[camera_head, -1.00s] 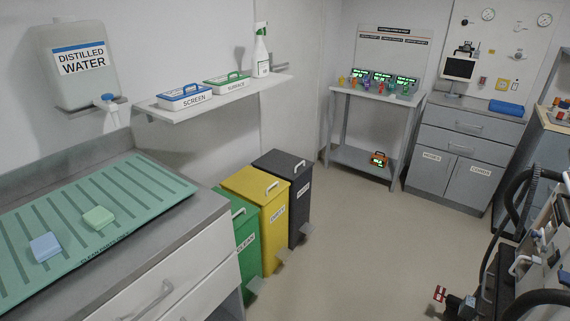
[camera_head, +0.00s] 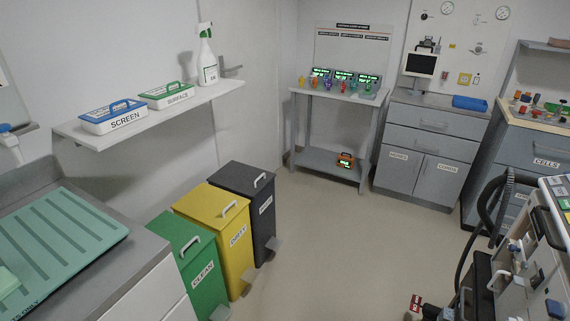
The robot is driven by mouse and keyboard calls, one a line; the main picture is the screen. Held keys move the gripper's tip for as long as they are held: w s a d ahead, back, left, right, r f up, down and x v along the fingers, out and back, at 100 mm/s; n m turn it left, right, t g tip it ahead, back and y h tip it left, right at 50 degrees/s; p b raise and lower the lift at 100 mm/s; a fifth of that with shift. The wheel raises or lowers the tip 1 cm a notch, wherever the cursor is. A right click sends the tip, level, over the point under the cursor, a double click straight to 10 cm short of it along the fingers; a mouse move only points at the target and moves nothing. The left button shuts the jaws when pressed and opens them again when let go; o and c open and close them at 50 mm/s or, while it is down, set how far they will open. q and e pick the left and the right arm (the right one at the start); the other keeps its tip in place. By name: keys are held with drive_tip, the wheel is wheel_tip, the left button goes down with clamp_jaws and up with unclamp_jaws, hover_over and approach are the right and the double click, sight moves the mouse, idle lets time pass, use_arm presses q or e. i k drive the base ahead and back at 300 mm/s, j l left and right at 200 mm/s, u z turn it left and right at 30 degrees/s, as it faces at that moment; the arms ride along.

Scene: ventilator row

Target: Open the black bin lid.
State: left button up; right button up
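The black bin (camera_head: 247,203) stands on the floor against the left wall, the farthest in a row of three bins. Its dark lid (camera_head: 243,179) is shut and has a pale handle on top. A grey pedal sticks out at its foot, and a pale label is on its front. Neither of my grippers shows in the head view.
The yellow bin (camera_head: 216,228) and the green bin (camera_head: 187,261) stand in front of the black one. A counter with a green mat (camera_head: 60,250) is at the left. A wall shelf (camera_head: 150,115) hangs above the bins. A ventilator cart (camera_head: 535,240) stands at the right. The middle floor is clear.

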sight(245, 179)
drive_tip(key=i+l, duration=0.2)
drive_tip(key=i, duration=0.65)
drive_tip(key=i+l+z, duration=0.1)
drive_tip(key=i, duration=0.7)
